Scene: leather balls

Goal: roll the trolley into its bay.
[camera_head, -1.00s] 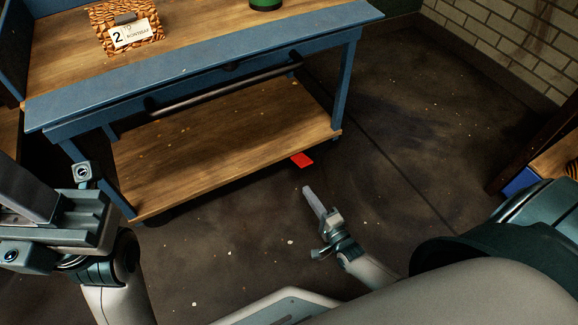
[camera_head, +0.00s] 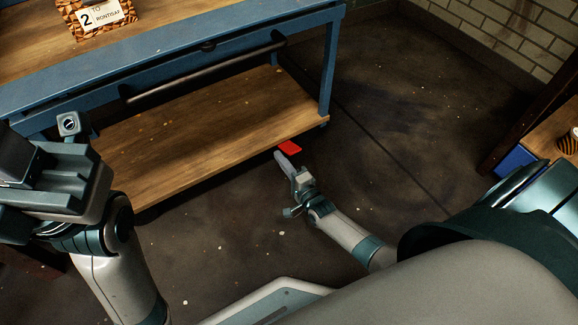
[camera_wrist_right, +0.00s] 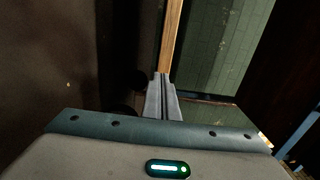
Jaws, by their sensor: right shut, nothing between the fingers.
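The trolley (camera_head: 332,75) has a blue frame, a wooden top and a wooden lower shelf (camera_head: 200,140). A dark push bar (camera_head: 205,75) runs along its near side. A red tab (camera_head: 290,147) sticks out low beside the lower shelf's right end. My right gripper (camera_head: 281,156) is shut and empty, its tips right by the tab; I cannot tell if they touch. In the right wrist view the shut fingers (camera_wrist_right: 162,92) point along the shelf's wooden edge (camera_wrist_right: 172,40). My left gripper (camera_head: 55,180) is at the left, in front of the trolley; its fingers are unclear. I cannot make out the bay.
At the right is another wooden piece of furniture (camera_head: 545,145) with a blue part and a striped object (camera_head: 568,141). A brick wall (camera_head: 500,35) closes the back right. The dark floor (camera_head: 400,110) between is open.

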